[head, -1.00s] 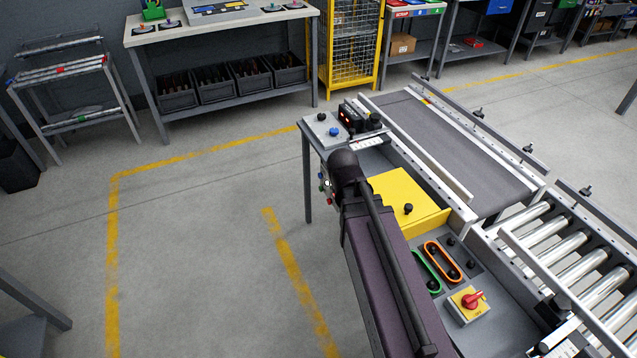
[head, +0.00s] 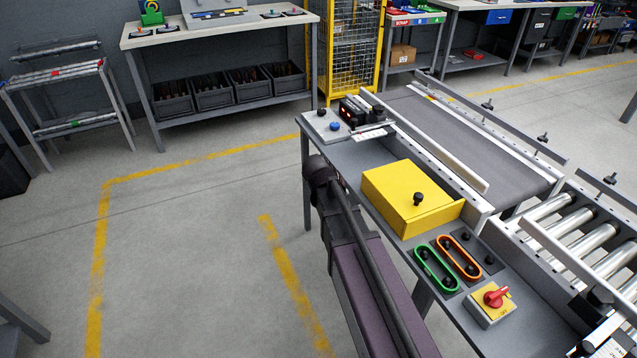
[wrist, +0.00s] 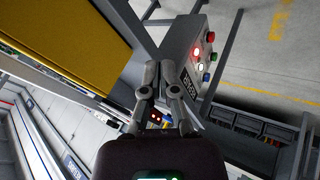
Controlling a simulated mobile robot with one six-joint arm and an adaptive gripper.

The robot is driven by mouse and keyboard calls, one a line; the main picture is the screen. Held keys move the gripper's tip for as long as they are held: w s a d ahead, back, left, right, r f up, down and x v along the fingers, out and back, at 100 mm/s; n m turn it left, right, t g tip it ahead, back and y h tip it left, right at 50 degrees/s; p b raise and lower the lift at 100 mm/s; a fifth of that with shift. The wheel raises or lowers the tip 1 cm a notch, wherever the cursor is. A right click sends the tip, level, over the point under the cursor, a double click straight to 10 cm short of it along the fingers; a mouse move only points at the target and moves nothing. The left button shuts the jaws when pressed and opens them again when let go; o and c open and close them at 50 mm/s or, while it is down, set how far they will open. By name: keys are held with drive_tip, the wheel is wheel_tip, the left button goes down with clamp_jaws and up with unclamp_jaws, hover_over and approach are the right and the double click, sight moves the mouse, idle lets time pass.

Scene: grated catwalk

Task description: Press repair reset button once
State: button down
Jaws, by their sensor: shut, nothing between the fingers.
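A grey button box (wrist: 188,55) shows in the wrist view on the side of the bench. The lettering is too small to tell which is the repair reset. My gripper (wrist: 166,72) is shut and empty, its tips left of the buttons in the picture; I cannot tell whether they touch the box. In the head view the gripper is hidden. A separate blue button (head: 335,127) sits on the bench's far-end panel.
A yellow box (head: 385,205) with a black knob stands on the bench. Green (head: 424,277) and orange (head: 449,263) oval frames and a red rotary switch (head: 495,296) are nearer. A conveyor (head: 460,140) runs along the right. The floor at left is open.

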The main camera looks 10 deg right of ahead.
drive_tip(key=w+a+f+n+t+b, duration=0.1)
drive_tip(key=w+a+f+t+b, duration=0.2)
drive_tip(key=w+b, duration=0.5)
drive_tip(key=w+a+f+n+t+h+b, duration=0.1)
drive_tip(key=w+a+f+t+b, duration=0.3)
drive_tip(key=b, duration=0.7)
drive_tip(key=w+a+f+n+t+h+b, duration=0.1)
drive_tip(key=w+a+f+n+t+b, duration=0.1)
drive_tip(key=w+a+f+b, duration=0.5)
drive_tip(key=shift+w+f+n+t+b, duration=0.3)
drive_tip(key=shift+w+f+t+b, duration=0.75)
drive_tip(key=shift+w, duration=1.95)
drive_tip(key=shift+a+g, duration=0.1)
drive_tip(key=shift+g, duration=0.15)
drive_tip(key=w+d, duration=0.2)
drive_tip(key=d, duration=0.6)
drive_tip(key=shift+d, duration=0.3)
